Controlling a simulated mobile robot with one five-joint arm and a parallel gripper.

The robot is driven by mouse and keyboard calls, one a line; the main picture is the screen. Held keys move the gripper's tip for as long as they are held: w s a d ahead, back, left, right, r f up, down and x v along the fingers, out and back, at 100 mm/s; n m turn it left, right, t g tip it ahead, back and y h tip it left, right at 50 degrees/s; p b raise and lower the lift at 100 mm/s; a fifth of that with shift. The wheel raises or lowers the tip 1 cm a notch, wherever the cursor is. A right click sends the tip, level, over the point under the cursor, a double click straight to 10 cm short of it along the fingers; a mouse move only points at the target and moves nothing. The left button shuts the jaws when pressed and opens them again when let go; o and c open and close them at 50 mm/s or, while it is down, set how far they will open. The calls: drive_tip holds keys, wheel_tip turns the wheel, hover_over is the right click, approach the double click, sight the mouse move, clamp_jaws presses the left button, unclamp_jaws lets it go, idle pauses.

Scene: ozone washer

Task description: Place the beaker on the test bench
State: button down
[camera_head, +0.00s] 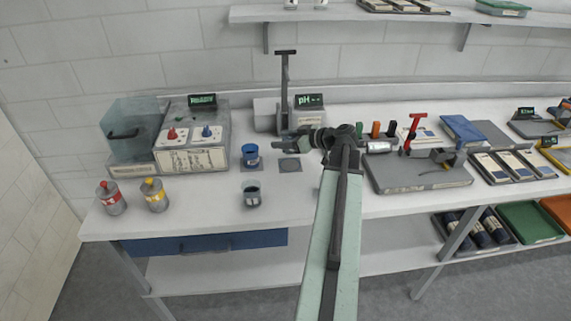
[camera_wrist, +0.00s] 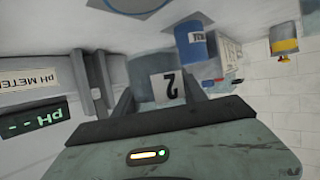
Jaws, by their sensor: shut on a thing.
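My gripper (camera_head: 291,142) is shut on a grey beaker (camera_wrist: 153,68) with a white label marked 2, seen between the fingers in the wrist view (camera_wrist: 158,98). In the head view the gripper is over the back of the bench, in front of the pH meter, and the held beaker is hard to make out. The white test bench (camera_head: 210,212) runs below. A blue cup (camera_head: 250,157) stands left of the disc. A beaker with dark contents (camera_head: 251,196) stands nearer the front edge.
The pH meter (camera_head: 308,110) and its tall stand (camera_head: 284,88) are behind the gripper.

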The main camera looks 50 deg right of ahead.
sight(284, 162)
wheel_tip(284, 162, down, 7)
drive_tip(key=b, duration=0.5)
drive_tip(key=shift+r, duration=0.35)
drive_tip(key=shift+f, duration=0.1)
drive_tip(key=c, duration=0.6)
unclamp_jaws()
drive_tip(key=shift+c, duration=0.2)
drive_tip(key=shift+r+p, duration=0.2)
drive_tip(key=shift+p, duration=0.15)
drive_tip(key=p+v, duration=0.4)
drive_tip(key=v, duration=0.7)
drive_tip(key=shift+s+d+r, duration=0.1)
drive_tip(key=shift+s, duration=0.4)
